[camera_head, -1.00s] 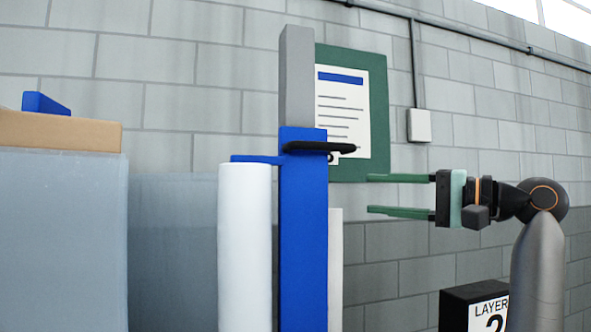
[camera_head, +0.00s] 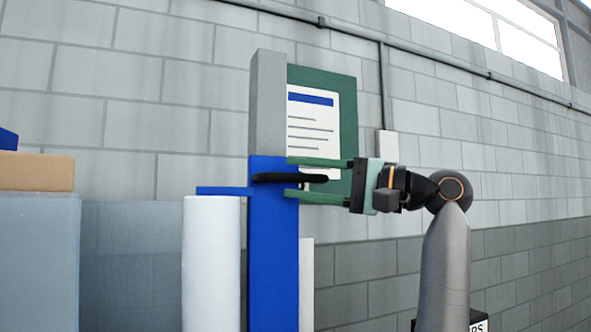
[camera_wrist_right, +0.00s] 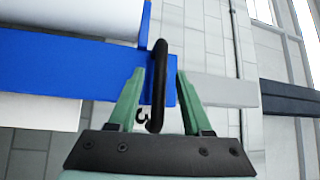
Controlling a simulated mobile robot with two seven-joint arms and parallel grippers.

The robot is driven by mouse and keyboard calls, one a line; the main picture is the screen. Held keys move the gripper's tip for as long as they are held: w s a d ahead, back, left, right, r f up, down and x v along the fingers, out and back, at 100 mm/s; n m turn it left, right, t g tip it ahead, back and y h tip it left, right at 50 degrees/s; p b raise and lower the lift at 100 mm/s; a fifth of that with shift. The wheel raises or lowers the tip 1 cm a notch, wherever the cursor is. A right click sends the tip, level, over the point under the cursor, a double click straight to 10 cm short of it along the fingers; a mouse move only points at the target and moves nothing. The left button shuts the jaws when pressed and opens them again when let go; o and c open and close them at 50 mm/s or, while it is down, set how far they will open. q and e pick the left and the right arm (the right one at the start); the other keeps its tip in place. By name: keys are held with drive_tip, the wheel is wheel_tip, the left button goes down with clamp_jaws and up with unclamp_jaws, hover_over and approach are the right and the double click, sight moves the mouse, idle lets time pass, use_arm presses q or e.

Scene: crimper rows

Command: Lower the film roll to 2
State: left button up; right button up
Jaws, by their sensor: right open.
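The white film roll (camera_head: 211,265) stands upright beside the blue carriage (camera_head: 272,260), under its blue arm (camera_head: 224,191). The carriage is on a grey mast (camera_head: 267,105). A black handle (camera_head: 270,178) sticks out from the carriage; it also shows in the right wrist view (camera_wrist_right: 159,65). My right gripper (camera_head: 288,178) is open, with its green fingers on either side of the handle; I cannot tell whether they touch it. A small dark mark by the handle is partly hidden and I cannot read it. My left gripper is not in view.
A green-framed notice (camera_head: 335,110) hangs on the block wall behind the mast. A cardboard-coloured slab (camera_head: 36,172) tops a wrapped grey load (camera_head: 38,260) at the left. A black box with a lettered sign (camera_head: 478,325) is cut off at the bottom, by my right arm.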

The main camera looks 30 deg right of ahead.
drive_tip(key=shift+w+a, duration=0.45)
drive_tip(key=shift+w, duration=0.05)
clamp_jaws()
idle(1.2)
